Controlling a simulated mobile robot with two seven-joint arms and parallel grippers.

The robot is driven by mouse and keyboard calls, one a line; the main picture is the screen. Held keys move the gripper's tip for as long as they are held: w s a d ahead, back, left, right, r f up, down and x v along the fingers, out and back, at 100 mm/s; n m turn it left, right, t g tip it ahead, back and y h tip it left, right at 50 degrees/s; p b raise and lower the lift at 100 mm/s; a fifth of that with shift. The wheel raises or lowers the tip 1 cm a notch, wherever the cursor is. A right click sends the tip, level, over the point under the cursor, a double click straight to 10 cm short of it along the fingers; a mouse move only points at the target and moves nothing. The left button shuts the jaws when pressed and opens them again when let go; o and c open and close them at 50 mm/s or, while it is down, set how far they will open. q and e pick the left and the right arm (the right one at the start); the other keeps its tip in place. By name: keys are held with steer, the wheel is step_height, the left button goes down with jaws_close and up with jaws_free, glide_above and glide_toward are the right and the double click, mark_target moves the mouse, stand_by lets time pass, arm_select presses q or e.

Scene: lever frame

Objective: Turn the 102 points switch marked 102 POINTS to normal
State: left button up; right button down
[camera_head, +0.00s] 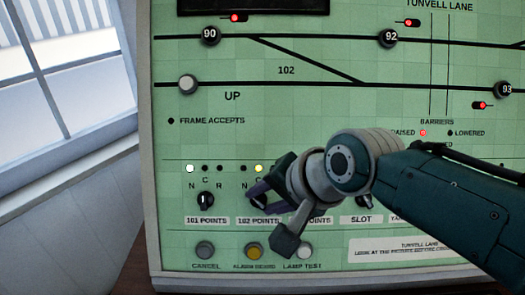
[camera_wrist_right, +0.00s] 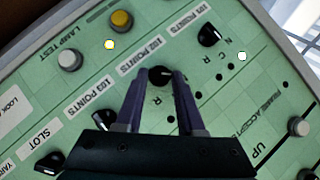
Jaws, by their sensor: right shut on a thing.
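The 102 POINTS switch is a black rotary knob on the green panel, above its white 102 POINTS label (camera_head: 258,220). In the right wrist view the knob (camera_wrist_right: 160,75) sits between my right gripper's two fingertips. My right gripper (camera_head: 258,199) is shut on it, its fingers covering much of it in the head view. Which way the knob points is hard to tell. The lamp under R is hidden by my gripper. My left gripper is not in view.
The 101 POINTS knob (camera_head: 205,200) is close on the left, its N lamp (camera_head: 190,168) lit white. My right arm hides the neighbouring switch on the right. Cancel (camera_head: 204,250), alarm (camera_head: 253,251) and lamp test (camera_head: 304,251) buttons sit below. A window (camera_head: 60,80) is at left.

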steer(key=c, duration=0.5)
jaws_free()
steer(key=p+v, duration=0.5)
steer(key=v, duration=0.5)
steer(key=shift+p, duration=0.3)
steer(key=shift+a, duration=0.1)
